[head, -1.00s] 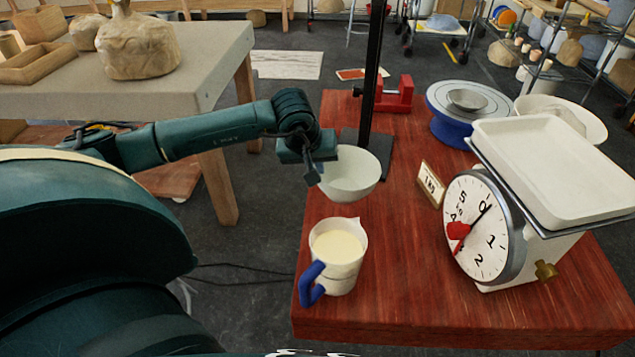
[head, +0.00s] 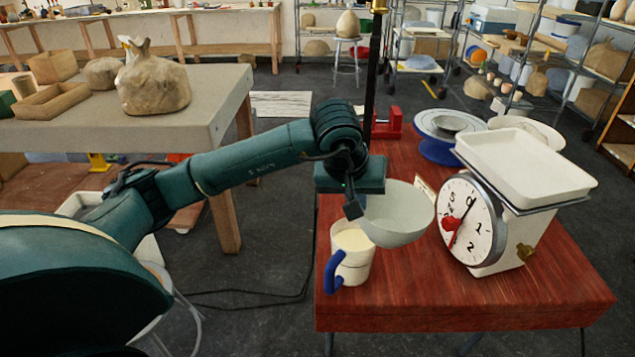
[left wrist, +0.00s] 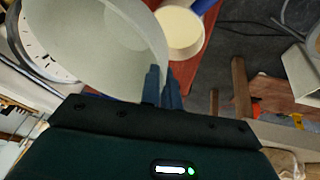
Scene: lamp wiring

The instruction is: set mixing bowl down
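A pale mixing bowl (head: 400,215) hangs above the red wooden table in the head view, partly in front of the jug and close to the scale's left side. My left gripper (head: 354,210) is shut on its left rim. In the left wrist view the bowl (left wrist: 95,45) fills the upper left, and the gripper's fingers (left wrist: 162,88) meet its rim. The bowl looks slightly tilted in the head view. Its inside looks empty. My right gripper is not in view.
A jug (head: 351,250) with a blue handle and cream-coloured contents stands below the bowl. A dial scale (head: 475,220) with a white tray (head: 525,166) stands to the right. A blue turntable (head: 440,150) is behind. The front of the red table (head: 450,295) is clear.

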